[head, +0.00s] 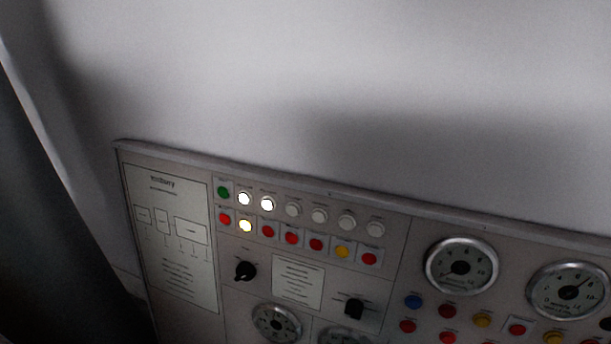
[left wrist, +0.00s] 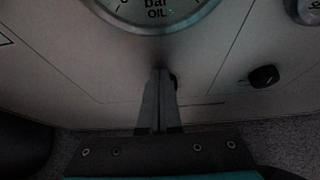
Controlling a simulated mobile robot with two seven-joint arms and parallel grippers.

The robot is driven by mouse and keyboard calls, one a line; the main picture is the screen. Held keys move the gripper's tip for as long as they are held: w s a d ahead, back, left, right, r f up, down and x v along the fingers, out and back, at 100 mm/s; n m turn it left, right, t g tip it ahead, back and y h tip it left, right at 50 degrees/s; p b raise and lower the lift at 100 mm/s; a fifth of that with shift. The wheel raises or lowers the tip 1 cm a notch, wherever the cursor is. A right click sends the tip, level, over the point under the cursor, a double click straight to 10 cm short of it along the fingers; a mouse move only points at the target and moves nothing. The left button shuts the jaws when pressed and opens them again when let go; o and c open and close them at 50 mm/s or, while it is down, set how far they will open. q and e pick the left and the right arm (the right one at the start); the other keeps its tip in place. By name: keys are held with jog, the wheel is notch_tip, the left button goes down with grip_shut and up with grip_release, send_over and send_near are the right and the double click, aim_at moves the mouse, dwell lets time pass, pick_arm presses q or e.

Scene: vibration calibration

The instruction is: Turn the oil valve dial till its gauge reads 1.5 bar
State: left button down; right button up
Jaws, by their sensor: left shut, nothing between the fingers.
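The oil gauge (left wrist: 156,8) is cut off at the top of the left wrist view. Its lower face reads "bar OIL"; its needle is out of view, so I cannot tell the reading. My left gripper (left wrist: 161,72) points at the panel just below this gauge, with its fingers together and empty. A small dark knob (left wrist: 174,81), probably the oil valve dial, shows at the right of the fingertips and is mostly hidden behind them. I cannot tell whether they touch it. Neither gripper shows in the head view.
The control panel (head: 165,240) carries lamps, buttons, black knobs (head: 245,271) and several round gauges (head: 461,265). In the left wrist view another black knob (left wrist: 264,76) sits to the right, with a round metal-rimmed part (left wrist: 309,10) at the top right. The wall (head: 300,70) above is bare.

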pick_arm(q)
jog(key=shift+s+f+b, duration=0.1)
jog(key=shift+f+b, duration=0.2)
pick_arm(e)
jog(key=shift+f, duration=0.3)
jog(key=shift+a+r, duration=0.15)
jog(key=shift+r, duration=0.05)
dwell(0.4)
pick_arm(q)
jog(key=shift+d, duration=0.1)
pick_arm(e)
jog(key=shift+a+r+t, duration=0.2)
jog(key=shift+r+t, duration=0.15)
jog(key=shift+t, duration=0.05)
pick_arm(q)
jog(key=shift+s+d, duration=0.1)
jog(key=shift+d, duration=0.15)
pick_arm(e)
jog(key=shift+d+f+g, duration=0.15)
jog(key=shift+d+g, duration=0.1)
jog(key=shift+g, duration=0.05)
pick_arm(q)
jog(key=shift+p, duration=0.3)
jog(key=s+a+r+p, duration=0.1)
jog(key=s+a+r, duration=0.1)
jog(key=s, duration=0.3)
jog(key=shift+s+p, duration=0.2)
jog(key=shift+p, duration=0.1)
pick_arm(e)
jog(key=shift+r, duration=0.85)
